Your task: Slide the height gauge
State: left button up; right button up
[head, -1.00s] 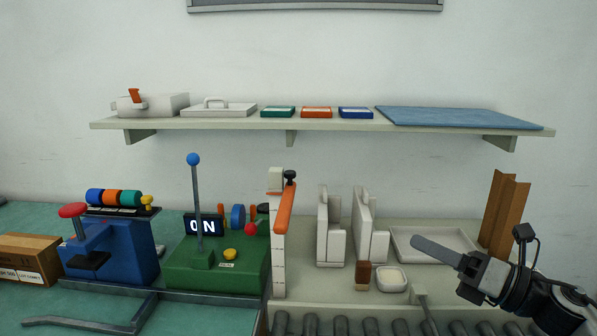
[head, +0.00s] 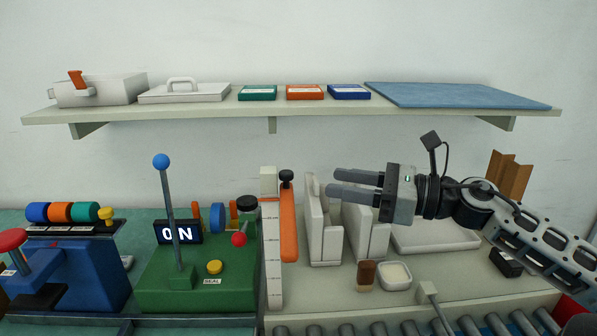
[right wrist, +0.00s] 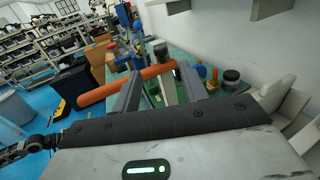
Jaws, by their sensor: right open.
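The height gauge is a pale upright column (head: 271,255) with scale marks, standing at the left end of the pale bench. An orange arm (head: 289,225) with a black knob (head: 286,177) is at its right side, near its top. In the right wrist view the orange arm (right wrist: 110,87) runs across beyond the fingers. My right gripper (head: 332,182) is open and empty, its fingers pointing left toward the knob, with a gap between them and the gauge. It also shows in the right wrist view (right wrist: 160,82). My left gripper is out of view.
White upright fixtures (head: 322,230) stand beneath my right gripper. A green box (head: 195,285) with a blue-knobbed lever and ON display is left of the gauge. A shelf (head: 290,112) runs above. Rollers (head: 380,328) line the front. A white tray (head: 435,238) is at right.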

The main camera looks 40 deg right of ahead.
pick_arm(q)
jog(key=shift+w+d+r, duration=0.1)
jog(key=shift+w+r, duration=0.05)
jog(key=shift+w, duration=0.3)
pick_arm(e)
jog(key=x, duration=0.8)
jog(key=shift+w, duration=0.1)
jog(key=shift+c, duration=0.2)
